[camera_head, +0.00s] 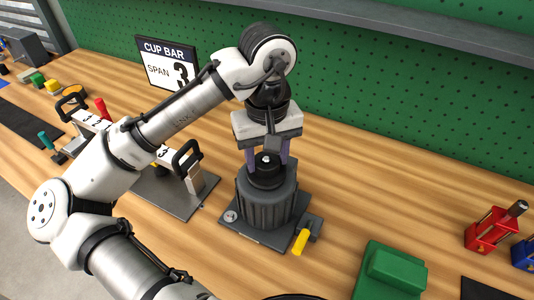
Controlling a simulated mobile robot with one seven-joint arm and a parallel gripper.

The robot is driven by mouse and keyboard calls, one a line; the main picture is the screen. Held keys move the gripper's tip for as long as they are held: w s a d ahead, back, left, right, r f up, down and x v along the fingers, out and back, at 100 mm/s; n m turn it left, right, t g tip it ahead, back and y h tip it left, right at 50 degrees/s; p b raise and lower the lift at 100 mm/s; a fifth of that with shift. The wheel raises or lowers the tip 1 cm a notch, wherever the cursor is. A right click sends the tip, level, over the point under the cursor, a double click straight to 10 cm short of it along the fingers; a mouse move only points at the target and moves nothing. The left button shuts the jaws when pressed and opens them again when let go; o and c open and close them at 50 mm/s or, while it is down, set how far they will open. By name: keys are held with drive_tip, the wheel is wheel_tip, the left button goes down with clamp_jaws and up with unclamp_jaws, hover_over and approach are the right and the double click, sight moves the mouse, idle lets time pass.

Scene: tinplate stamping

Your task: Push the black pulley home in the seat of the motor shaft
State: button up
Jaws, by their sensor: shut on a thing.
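The motor (267,208) is a dark grey ribbed cylinder standing upright on a flat grey plate, in the middle of the head view. The black pulley (266,178) is at its top centre, upright, with a bright shaft tip (265,159) showing in its middle. My gripper (267,163) points down over the motor. Its two purple fingers are shut on the pulley, one on each side. The underside of the pulley and the seat are hidden, so I cannot tell how deep the pulley sits.
A yellow-handled lever (301,241) sticks out at the plate's front right. A fixture with black handles (187,160) stands left of the motor, behind my arm. A green block (391,271) and a red holder (494,230) are to the right. A sign (166,65) stands behind.

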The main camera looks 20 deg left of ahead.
idle(0.4)
drive_tip(key=o, duration=1.4)
drive_tip(key=shift+c, duration=0.2)
wheel_tip(320, 180, up, 14)
drive_tip(key=shift+f, duration=0.1)
idle(0.7)
